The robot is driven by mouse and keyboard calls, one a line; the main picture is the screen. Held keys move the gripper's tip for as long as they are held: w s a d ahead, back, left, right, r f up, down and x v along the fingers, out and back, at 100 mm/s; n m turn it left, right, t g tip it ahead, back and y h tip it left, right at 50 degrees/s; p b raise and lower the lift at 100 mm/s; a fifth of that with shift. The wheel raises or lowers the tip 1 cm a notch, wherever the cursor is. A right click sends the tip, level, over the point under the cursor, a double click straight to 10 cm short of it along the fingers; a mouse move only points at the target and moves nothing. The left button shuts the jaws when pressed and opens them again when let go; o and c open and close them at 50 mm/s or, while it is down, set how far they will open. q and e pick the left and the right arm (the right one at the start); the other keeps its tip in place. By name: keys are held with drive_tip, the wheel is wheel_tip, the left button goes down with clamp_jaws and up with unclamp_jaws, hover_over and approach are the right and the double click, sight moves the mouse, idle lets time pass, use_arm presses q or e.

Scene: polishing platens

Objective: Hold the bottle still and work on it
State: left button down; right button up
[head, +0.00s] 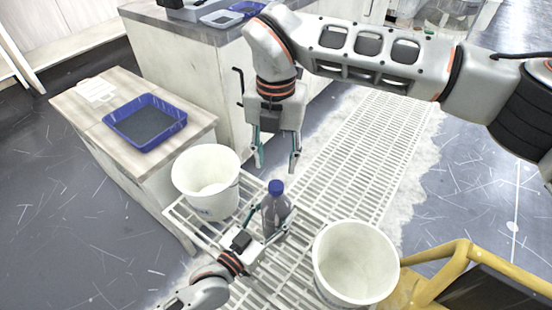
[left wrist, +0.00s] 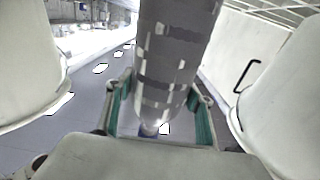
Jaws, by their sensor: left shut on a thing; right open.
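A dark bottle with a blue cap (head: 275,189) stands upright between two white buckets. My left gripper (head: 267,224) comes in from below left and is shut on the bottle's body. In the left wrist view the bottle (left wrist: 172,55) rises large between the two teal-padded fingers of this gripper (left wrist: 161,115). My right gripper (head: 276,160) hangs fingers down above and behind the bottle in the head view. Its two fingers are apart with nothing between them, and they do not touch the cap. The bottle's lower part is partly hidden by the left gripper.
One white bucket (head: 208,188) stands left of the bottle and another (head: 354,262) stands to its right, both close. A white slatted grating (head: 350,160) runs behind. A wooden cabinet (head: 75,105) with a blue tray (head: 144,122) is at left. A yellow frame (head: 440,257) is at lower right.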

sight(276, 186)
drive_tip(key=m, duration=0.3)
drive_tip(key=shift+m, duration=0.3)
drive_tip(key=m, duration=1.4)
drive_tip(key=shift+m, duration=0.3)
drive_tip(key=shift+f, duration=4)
